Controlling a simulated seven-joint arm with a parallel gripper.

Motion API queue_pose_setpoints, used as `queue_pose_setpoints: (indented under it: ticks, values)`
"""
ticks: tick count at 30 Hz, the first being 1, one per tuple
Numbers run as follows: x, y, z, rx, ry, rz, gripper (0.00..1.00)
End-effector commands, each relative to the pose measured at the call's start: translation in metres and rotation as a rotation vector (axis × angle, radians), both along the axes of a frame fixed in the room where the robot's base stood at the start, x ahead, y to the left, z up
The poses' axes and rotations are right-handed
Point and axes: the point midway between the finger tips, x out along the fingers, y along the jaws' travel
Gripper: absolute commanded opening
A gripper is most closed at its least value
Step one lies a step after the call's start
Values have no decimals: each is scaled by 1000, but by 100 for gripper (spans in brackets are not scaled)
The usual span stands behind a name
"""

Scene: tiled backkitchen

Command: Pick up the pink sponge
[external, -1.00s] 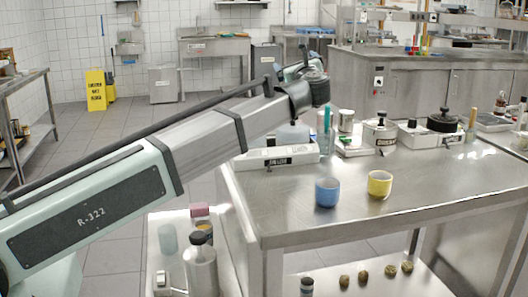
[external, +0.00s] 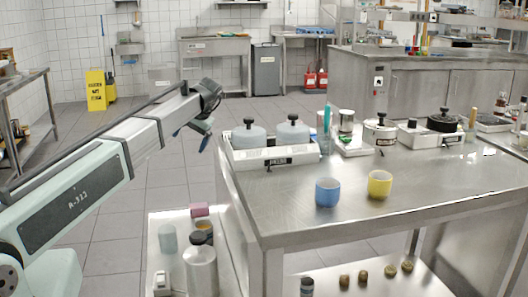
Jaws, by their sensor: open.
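The pink sponge (external: 200,209) is a small dark-pink block. It lies on the low side shelf to the left of the main steel table, behind a metal canister. The fingers look open and hold nothing that I can see. The fingertips are small in this view.
The low shelf (external: 160,225) also holds a pale green cup (external: 168,240), a metal canister (external: 200,265) and a white device (external: 162,284). The steel table (external: 300,228) carries a two-flask unit (external: 275,155), a blue cup (external: 328,192) and a yellow cup (external: 380,184).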

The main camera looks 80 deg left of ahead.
Motion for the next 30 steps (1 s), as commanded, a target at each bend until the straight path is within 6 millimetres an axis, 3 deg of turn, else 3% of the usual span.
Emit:
queue_pose_setpoints:
  ticks: [1, 3, 9, 20, 30]
  values:
    - [1, -1, -22, -41, -68, 66, 100]
    - [2, -4, -46, -91, -156, 160, 100]
    - [6, -13, -89, -209, -327, 375, 100]
    - [12, -20, -120, -291, -432, 513, 100]
    - [12, -20, -173, -291, -430, 512, 100]
